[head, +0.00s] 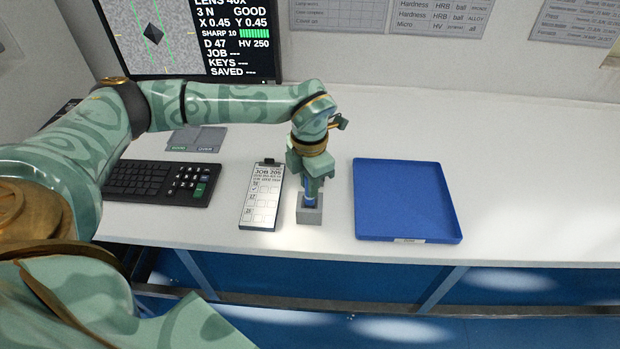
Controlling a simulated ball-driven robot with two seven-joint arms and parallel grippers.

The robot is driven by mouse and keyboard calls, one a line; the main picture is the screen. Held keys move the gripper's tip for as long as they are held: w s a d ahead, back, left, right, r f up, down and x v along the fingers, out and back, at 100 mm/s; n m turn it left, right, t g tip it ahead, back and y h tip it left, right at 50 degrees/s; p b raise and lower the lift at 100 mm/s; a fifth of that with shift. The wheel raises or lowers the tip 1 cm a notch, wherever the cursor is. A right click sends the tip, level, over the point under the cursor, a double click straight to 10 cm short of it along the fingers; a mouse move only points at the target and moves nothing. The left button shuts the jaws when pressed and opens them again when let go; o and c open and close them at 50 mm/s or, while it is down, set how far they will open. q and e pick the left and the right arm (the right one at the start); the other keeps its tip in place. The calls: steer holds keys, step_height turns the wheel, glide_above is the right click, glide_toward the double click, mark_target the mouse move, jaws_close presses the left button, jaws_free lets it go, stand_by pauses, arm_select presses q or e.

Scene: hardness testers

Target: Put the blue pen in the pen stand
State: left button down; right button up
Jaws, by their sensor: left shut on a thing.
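The blue pen (310,193) is upright, held between the fingers of my left gripper (311,180). The gripper points down over the pen stand (309,216), a small grey block on the white bench. The pen's lower end meets the top of the stand and looks to be in it; how deep it sits I cannot tell. The fingers hide the pen's upper part. My right gripper does not show.
A clipboard job sheet (262,196) lies just left of the stand, and an empty blue tray (405,200) lies to its right. A black keyboard (150,182) and a monitor (190,38) are further left. The bench right of the tray is clear.

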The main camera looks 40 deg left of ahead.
arm_select(q)
steer(key=shift+f+b, duration=0.55)
steer(key=shift+f, duration=0.9)
steer(key=c, duration=1.2)
jaws_free()
steer(key=shift+c, duration=0.2)
step_height(320, 180, up, 16)
steer(key=p, duration=0.4)
steer(key=shift+p, duration=0.3)
steer(key=shift+r, duration=0.1)
